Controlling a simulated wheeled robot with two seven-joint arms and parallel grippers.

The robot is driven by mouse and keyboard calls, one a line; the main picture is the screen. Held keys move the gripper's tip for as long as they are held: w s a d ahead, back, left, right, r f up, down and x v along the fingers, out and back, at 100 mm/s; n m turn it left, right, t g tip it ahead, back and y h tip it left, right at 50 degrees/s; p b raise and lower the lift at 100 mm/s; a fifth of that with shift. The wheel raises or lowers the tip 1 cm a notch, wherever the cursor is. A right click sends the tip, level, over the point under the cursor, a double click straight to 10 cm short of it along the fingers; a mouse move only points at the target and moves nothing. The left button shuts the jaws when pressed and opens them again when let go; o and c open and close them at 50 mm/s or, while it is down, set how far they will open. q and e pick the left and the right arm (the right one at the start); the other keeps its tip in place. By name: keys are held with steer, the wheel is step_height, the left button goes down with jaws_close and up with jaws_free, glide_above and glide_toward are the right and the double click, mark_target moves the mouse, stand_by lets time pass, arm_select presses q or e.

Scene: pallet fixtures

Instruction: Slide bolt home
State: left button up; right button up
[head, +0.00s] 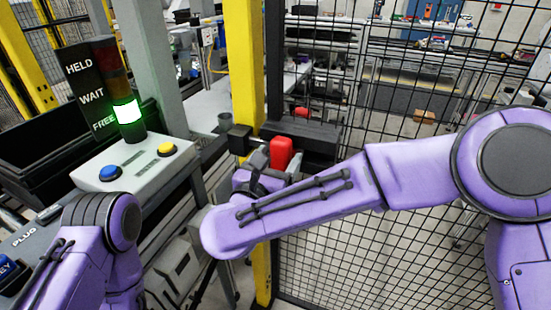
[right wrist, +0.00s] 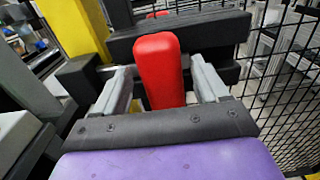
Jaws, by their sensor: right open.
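The bolt's red handle (head: 281,153) stands up from a black housing (head: 309,135) on the mesh gate, beside a yellow post. My right gripper (head: 270,172) is at the handle in the head view, its fingers partly hidden by the wrist. In the right wrist view, the red handle (right wrist: 160,68) stands between the two grey fingers of my open gripper (right wrist: 163,88). Small gaps show on both sides, with the wider one on the left. The bolt's rod is mostly hidden. My left arm shows at lower left, but its gripper is out of view.
A yellow post (head: 244,70) carries a black block (head: 240,139) left of the handle. The mesh fence (head: 400,100) fills the right side. A grey control box (head: 135,165) with blue and yellow buttons stands left, beside a stack light (head: 127,113) lit at FREE.

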steer(key=b+v, duration=0.3)
steer(key=v, duration=0.7)
steer(key=shift+s, duration=0.1)
